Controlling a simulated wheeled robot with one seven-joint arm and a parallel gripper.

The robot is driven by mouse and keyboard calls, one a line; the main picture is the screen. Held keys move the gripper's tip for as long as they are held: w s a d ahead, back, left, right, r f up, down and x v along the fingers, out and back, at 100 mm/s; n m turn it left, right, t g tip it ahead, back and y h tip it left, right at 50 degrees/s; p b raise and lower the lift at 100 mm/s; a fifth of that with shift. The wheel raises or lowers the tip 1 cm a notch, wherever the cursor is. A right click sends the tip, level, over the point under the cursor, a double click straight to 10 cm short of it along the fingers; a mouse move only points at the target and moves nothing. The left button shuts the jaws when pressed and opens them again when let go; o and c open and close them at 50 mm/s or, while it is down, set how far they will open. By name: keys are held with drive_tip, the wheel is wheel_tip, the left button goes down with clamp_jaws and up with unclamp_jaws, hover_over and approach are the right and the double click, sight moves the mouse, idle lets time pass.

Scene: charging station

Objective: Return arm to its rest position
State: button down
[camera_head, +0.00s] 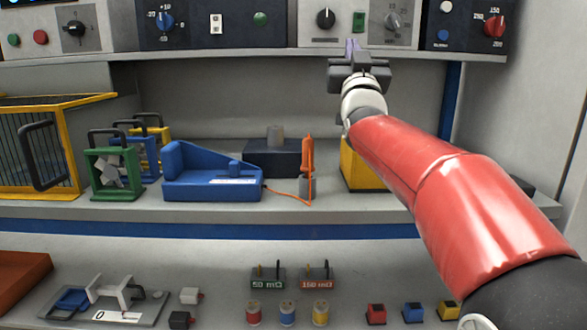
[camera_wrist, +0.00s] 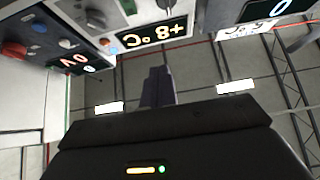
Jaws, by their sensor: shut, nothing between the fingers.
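My gripper (camera_head: 352,48) is raised in front of the upper instrument shelf, above the right part of the middle shelf. Its fingers point up and are shut together with nothing between them. In the wrist view the shut fingers (camera_wrist: 157,86) show against the ceiling, with the dark gripper body below them. My red and white arm reaches in from the lower right of the head view. It hides part of the middle shelf and of the yellow block (camera_head: 359,170) behind it.
Instrument panels with knobs (camera_head: 326,19) line the upper shelf close to my gripper. The middle shelf (camera_head: 225,210) holds a yellow cage (camera_head: 70,104), a blue device (camera_head: 205,178) and an orange tool (camera_head: 308,155). Spools and small blocks (camera_head: 413,312) stand below. The wrist view shows a display (camera_wrist: 156,35).

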drive_tip(key=s+d+f+g, duration=0.2)
drive_tip(key=s+f+g, duration=0.8)
drive_tip(key=s+f, duration=0.8)
drive_tip(key=s+d+f+g, duration=0.1)
drive_tip(key=s+f+g, duration=0.9)
drive_tip(key=s+f, duration=0.8)
wheel_tip(320, 180, down, 8)
drive_tip(key=shift+s+d+f, duration=0.15)
drive_tip(key=shift+s+d, duration=0.1)
drive_tip(key=shift+d, duration=0.1)
